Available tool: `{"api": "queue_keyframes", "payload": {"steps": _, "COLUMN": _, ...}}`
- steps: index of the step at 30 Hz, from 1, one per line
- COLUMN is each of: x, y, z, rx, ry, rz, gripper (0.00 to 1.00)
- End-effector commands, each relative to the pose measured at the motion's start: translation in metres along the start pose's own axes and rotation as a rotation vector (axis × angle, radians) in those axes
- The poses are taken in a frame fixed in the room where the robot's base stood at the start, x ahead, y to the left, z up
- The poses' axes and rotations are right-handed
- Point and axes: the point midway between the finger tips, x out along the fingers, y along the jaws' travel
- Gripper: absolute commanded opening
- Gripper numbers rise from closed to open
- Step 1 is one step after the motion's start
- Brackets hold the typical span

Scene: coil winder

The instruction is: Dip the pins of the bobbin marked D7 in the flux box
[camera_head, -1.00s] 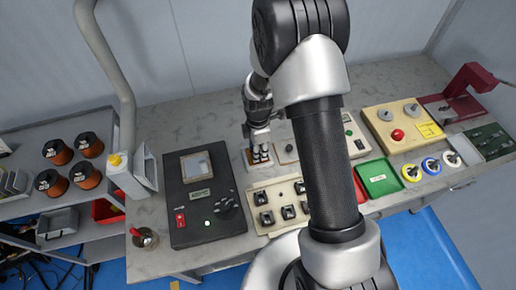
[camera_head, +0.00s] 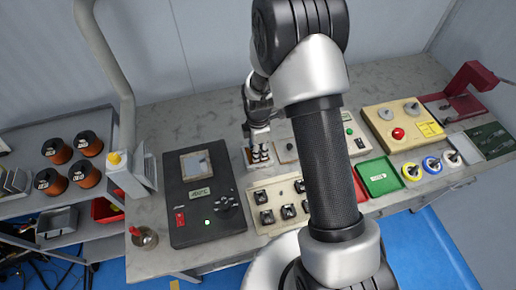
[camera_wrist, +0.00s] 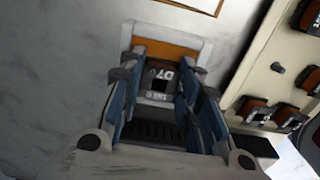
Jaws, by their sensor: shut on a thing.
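The bobbin marked D7 (camera_wrist: 160,80) shows in the wrist view, dark with white lettering, between the blue finger pads of my gripper (camera_wrist: 157,98). My gripper is shut on it. Behind and around the bobbin is the flux box (camera_wrist: 165,49), a pale-rimmed box with an orange inside. In the head view my gripper (camera_head: 260,152) points down at the flux box (camera_head: 247,159). The pins of the bobbin are hidden under its body, so I cannot tell whether they touch the flux.
A cream tray (camera_head: 257,190) with several bobbins lies in front of the flux box. A black unit (camera_head: 180,232) with a display stands to the left. A green tray (camera_head: 379,178) lies to the right. The grey bench behind is clear.

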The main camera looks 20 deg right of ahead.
Motion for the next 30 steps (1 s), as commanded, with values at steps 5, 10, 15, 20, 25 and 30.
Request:
{"api": "queue_keyframes", "payload": {"steps": 5, "x": 0.000, "y": 0.000, "z": 0.000, "rx": 0.000, "ry": 0.000, "rz": 0.000, "gripper": 0.08}}
{"api": "queue_keyframes", "payload": {"steps": 10, "x": 0.000, "y": 0.000, "z": 0.000, "rx": 0.000, "ry": 0.000, "rz": 0.000, "gripper": 0.08}}
{"api": "queue_keyframes", "payload": {"steps": 15, "x": -0.003, "y": 0.000, "z": 0.000, "rx": 0.000, "ry": 0.000, "rz": 0.001, "gripper": 0.08}}
{"api": "queue_keyframes", "payload": {"steps": 20, "x": -0.013, "y": 0.000, "z": 0.000, "rx": 0.000, "ry": 0.000, "rz": 0.001, "gripper": 0.08}}
{"api": "queue_keyframes", "payload": {"steps": 25, "x": -0.025, "y": 0.000, "z": 0.000, "rx": 0.000, "ry": 0.000, "rz": 0.001, "gripper": 0.08}}
{"api": "queue_keyframes", "payload": {"steps": 30, "x": -0.037, "y": 0.000, "z": 0.000, "rx": 0.000, "ry": 0.000, "rz": 0.001, "gripper": 0.08}}
